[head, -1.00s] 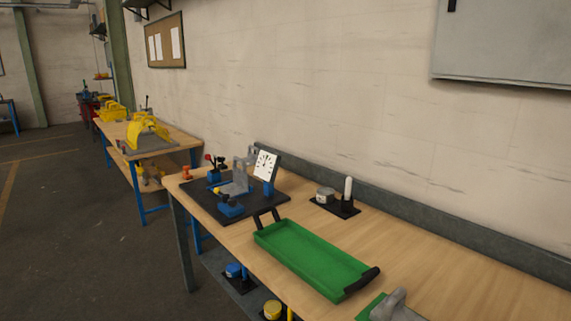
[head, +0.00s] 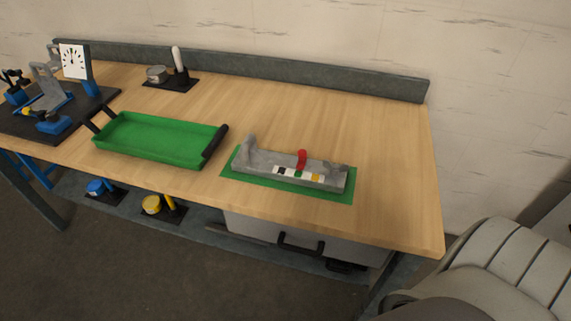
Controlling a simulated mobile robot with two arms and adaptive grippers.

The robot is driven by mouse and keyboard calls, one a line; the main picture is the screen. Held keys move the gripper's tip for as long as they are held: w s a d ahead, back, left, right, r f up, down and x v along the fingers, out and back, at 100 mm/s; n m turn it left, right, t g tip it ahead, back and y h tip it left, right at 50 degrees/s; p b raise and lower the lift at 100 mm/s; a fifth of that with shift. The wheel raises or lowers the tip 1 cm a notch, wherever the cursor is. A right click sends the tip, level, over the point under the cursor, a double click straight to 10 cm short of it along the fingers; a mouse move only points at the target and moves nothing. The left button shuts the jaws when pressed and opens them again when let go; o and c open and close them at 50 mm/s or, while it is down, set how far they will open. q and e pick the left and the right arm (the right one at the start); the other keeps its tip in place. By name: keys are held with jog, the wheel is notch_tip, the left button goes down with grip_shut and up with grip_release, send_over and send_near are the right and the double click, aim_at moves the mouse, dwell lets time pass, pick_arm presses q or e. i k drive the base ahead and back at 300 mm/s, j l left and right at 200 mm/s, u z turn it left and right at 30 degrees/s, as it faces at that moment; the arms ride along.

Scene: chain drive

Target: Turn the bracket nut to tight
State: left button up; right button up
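A grey metal bracket (head: 262,163) lies on a green mat (head: 340,195) near the front edge of the bench, right of centre. A red lever-like part (head: 301,159) stands up from its middle. Below it is a strip of coloured marks (head: 298,174), with black, white, green and yellow patches. The red part appears to be above the strip's middle, near the green patch. I cannot make out a separate nut at this size. Neither of my grippers is in view.
A green tray (head: 160,133) with black handles is left of the mat. A dark plate (head: 20,128) with blue fixtures and a dial (head: 73,61) is at far left. The wooden bench (head: 390,150) is clear right of the mat. A pale ribbed shape (head: 500,260), unclear, fills the lower right.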

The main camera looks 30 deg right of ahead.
aim_at(334, 170)
jog(key=z, duration=1.45)
jog(key=k+j+z, duration=0.2)
jog(key=j, duration=0.15)
jog(key=i, duration=0.35)
